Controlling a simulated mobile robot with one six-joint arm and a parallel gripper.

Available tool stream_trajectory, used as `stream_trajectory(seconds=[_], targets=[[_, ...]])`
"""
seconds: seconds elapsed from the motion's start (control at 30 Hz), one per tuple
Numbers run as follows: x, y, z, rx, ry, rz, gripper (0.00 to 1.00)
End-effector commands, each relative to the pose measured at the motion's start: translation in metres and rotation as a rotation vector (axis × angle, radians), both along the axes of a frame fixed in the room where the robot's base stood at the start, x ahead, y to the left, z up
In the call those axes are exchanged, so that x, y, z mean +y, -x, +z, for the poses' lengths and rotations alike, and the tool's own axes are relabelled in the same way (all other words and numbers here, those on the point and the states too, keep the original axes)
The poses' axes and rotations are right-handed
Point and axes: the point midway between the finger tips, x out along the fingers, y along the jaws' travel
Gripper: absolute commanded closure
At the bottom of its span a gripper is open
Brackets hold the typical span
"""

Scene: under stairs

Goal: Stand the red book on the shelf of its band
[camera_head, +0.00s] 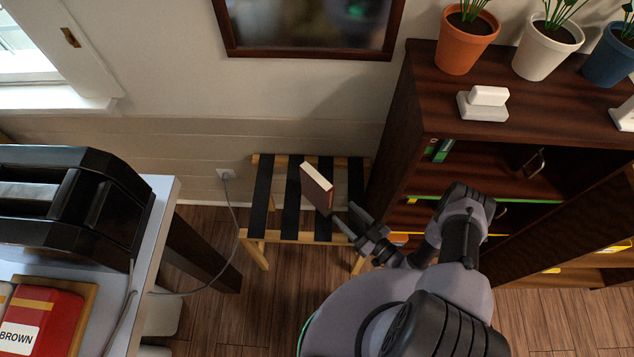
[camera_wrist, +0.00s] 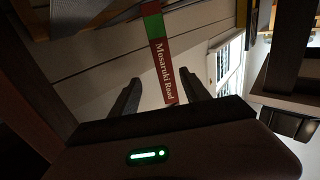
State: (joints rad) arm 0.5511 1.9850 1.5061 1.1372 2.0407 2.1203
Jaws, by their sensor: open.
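The red book (camera_head: 317,190) stands on a wooden rack with black straps (camera_head: 292,200), leaning in the head view. In the wrist view its narrow red spine (camera_wrist: 163,62) reads "Mosaruki Road" and has a green band at one end. My gripper (camera_head: 346,212) is open, just right of the book. In the wrist view the spine's near end lies between the open fingertips (camera_wrist: 162,90), with no clear contact. The dark bookcase (camera_head: 415,130) at right has a shelf with a green edge strip (camera_head: 500,200); a lower one has a yellow strip (camera_head: 400,237).
Plant pots, including an orange one (camera_head: 465,42), and a white block (camera_head: 484,103) stand on the bookcase top. A green-marked item (camera_head: 441,151) is on an upper shelf. A white table (camera_head: 160,210) at left holds a black appliance (camera_head: 75,205). A cable (camera_head: 236,215) hangs beside the rack.

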Motion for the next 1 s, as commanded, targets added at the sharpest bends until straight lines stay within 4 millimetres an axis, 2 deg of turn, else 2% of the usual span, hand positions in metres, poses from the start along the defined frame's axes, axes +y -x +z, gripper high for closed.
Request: stream_trajectory(seconds=[0.03, 0.2, 0.3, 0.47, 0.63, 0.77, 0.97, 1.0], targets=[[0.013, -0.009, -0.002, -0.001, 0.0, 0.011, 0.45], [0.04, -0.04, -0.002, -0.001, 0.0, 0.006, 0.45], [0.051, -0.053, -0.001, -0.003, 0.002, 0.004, 0.45], [0.062, -0.063, 0.0, -0.001, 0.0, 0.003, 0.45], [0.089, -0.084, 0.006, -0.004, 0.0, 0.005, 0.45], [0.098, -0.095, 0.006, -0.001, 0.0, 0.002, 0.45], [0.098, -0.096, 0.007, -0.001, 0.001, -0.001, 0.45], [0.098, -0.096, 0.007, -0.001, 0.001, 0.0, 0.53]])
